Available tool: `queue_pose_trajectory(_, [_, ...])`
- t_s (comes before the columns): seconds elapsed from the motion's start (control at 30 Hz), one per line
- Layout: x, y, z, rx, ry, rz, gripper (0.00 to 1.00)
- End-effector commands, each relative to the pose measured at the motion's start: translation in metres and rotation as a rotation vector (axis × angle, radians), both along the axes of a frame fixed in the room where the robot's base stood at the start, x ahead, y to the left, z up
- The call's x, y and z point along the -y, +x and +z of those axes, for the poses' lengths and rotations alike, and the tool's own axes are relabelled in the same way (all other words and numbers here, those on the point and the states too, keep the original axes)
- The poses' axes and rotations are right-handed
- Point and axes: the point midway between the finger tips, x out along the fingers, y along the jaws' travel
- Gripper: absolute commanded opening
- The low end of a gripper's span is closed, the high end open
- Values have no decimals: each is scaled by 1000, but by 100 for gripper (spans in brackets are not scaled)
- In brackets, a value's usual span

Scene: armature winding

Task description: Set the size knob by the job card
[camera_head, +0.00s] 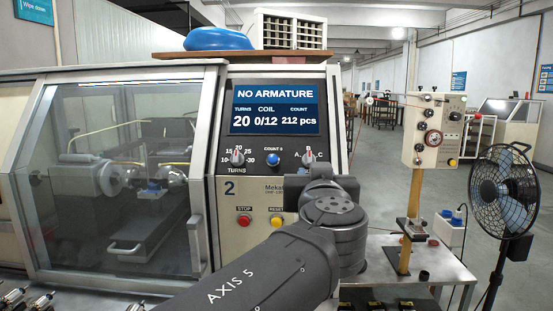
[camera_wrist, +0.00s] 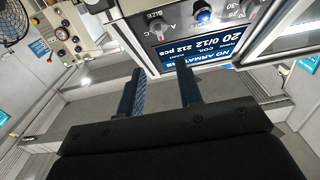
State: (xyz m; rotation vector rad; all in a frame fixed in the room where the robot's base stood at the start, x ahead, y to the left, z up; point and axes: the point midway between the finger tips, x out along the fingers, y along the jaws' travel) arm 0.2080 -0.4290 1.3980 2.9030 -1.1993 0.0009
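The size knob (camera_head: 309,158) is on the machine's front panel below the screen, with A and C readable beside it. In the wrist view the size knob (camera_wrist: 159,28) is upside down under the word SIZE, and its exact setting is hard to read. My gripper (camera_wrist: 161,73) has its two fingers apart with nothing between them. It faces the panel, and the knob lies beyond the fingertips, apart from them. In the head view my wrist covers the panel just below the knob and hides the fingers. I cannot make out a job card.
The screen (camera_head: 272,108) reads NO ARMATURE, turns 20, coil 0/12, count 212 pcs. The turns knob (camera_head: 237,157) and blue count button (camera_head: 272,159) sit left of the size knob. Red stop (camera_head: 244,220) and yellow reset (camera_head: 277,222) buttons are below. A fan (camera_head: 503,190) stands right.

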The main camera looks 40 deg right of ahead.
Motion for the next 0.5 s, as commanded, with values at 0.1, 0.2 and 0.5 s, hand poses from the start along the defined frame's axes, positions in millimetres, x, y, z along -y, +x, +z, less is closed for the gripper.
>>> queue_pose_trajectory(0.1, [17,19,-1,-1,2,4,33])
queue_pose_trajectory(0.2, [30,32,-1,0,3,4,33])
queue_pose_trajectory(0.5, [69,70,-1,-1,1,2,33])
